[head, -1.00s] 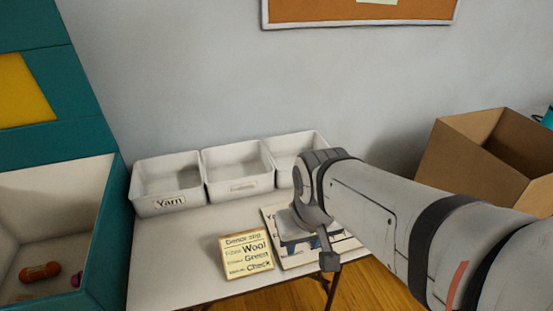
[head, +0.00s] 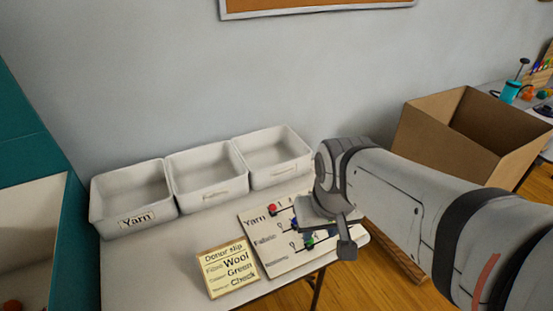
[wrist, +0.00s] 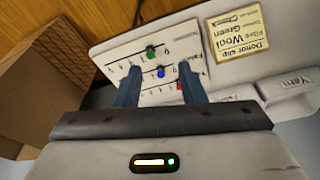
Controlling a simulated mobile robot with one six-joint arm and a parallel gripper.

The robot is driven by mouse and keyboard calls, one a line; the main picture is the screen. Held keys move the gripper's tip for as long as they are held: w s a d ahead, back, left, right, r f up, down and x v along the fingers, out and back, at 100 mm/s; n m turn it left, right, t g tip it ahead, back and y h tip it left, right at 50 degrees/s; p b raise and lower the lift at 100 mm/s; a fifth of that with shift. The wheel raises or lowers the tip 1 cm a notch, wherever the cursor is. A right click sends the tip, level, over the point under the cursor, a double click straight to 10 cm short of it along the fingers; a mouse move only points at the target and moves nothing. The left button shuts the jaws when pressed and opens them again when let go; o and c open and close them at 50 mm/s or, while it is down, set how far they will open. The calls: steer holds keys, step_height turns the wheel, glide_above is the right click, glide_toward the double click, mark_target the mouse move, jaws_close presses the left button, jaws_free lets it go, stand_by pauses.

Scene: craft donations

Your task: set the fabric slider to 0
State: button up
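The slider board (head: 262,250) lies on the table, with rows labelled Yarn, Fabric and Notions. It also shows in the wrist view (wrist: 118,68). The blue bead (wrist: 160,72) is on the middle, fabric row, partway along it; its number is too small to read. The green bead (wrist: 151,51) is on the notions row and the red bead (wrist: 180,87) on the yarn row. My gripper (wrist: 159,68) is open and empty above the board, the blue bead showing between its fingers in the wrist view. In the head view my arm hides the board's right part.
White bins, one labelled Yarn (head: 136,219), line the table's back against the wall. A cardboard box (head: 420,130) is right of my arm. A teal cabinet (head: 25,145) is at the left.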

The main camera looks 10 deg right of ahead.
steer(key=shift+o, duration=0.3)
steer(key=shift+d, duration=0.25)
steer(key=shift+o, duration=0.5)
steer(key=shift+w+f, duration=0.2)
steer(key=shift+w, duration=0.3)
steer(key=w+f+n+g+h+b, duration=0.1)
steer(key=w+f+n+b, duration=0.15)
steer(key=w+f, duration=0.6)
steer(key=w+f+n+g+h+b, duration=0.1)
steer(key=w+f+n+b, duration=0.15)
steer(key=w+f, duration=0.6)
steer(key=shift+n, duration=0.3)
steer(key=w+f, duration=0.2)
steer(key=f, duration=0.1)
steer(key=w+f, duration=0.1)
steer(key=shift+d+f, duration=0.2)
steer(key=shift+f, duration=0.1)
steer(key=shift+c, duration=0.4)
jaws_close()
